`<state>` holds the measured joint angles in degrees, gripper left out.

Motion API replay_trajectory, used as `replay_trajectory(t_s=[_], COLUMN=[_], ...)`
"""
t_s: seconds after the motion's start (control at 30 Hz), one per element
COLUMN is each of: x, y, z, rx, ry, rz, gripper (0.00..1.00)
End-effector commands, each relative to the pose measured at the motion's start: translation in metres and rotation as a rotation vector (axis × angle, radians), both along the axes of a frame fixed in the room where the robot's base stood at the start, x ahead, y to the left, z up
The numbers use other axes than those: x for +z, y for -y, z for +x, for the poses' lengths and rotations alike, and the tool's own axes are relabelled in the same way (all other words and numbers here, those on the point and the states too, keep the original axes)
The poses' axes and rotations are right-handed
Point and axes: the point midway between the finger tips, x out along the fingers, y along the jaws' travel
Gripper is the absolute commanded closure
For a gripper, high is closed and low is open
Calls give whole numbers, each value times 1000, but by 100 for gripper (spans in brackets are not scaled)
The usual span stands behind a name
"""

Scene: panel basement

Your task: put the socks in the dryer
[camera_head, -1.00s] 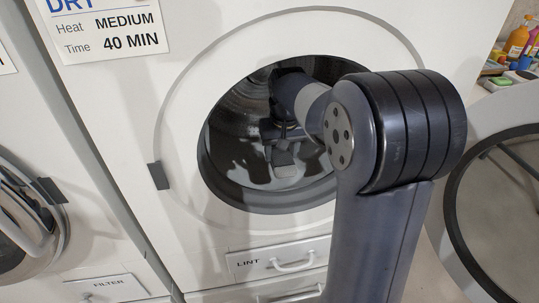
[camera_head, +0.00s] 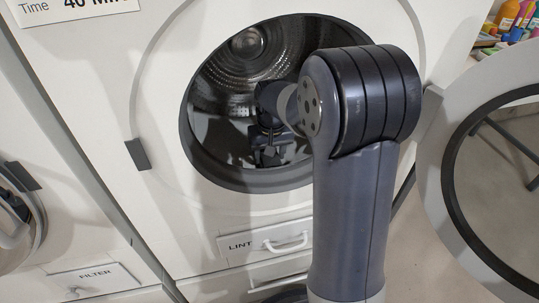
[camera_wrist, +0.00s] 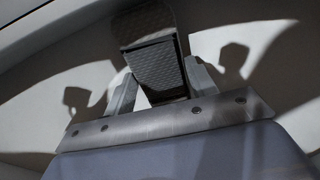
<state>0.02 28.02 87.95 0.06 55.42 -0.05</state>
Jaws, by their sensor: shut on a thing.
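The dryer (camera_head: 110,190) is a white front-loader with a round dark opening and a perforated metal drum (camera_head: 215,85). Its round door (camera_head: 432,180) stands open on the right. My gripper (camera_head: 268,158) is within the drum opening, low and right of its middle, partly behind my arm. In the wrist view my gripper (camera_wrist: 163,88) is shut on a dark grey, textured piece that looks like a sock (camera_wrist: 158,70). It sticks up between and beyond the fingers. Pale surface and gripper shadows lie behind it. No other sock can be made out.
A lint drawer (camera_head: 285,240) with a handle is below the opening. Another machine with a filter drawer (camera_head: 95,278) stands at left. Several bottles (camera_head: 508,15) are at the top right. The open door bounds the room on the right.

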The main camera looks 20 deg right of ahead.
Motion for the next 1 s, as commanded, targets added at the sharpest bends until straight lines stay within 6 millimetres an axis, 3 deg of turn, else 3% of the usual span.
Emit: replay_trajectory(t_s=[0.27, 0.3, 0.57, 0.83, 1.0], x=[-3, -3, -2, 1, 24], y=[0, 0, 0, 0, 0], z=[0, 0, 0, 0, -2], rx=[0, 0, 0, 0, 0], ry=[0, 0, 0, 1, 2], rz=[0, 0, 0, 0, 0], gripper=[69, 45, 24, 24, 24])
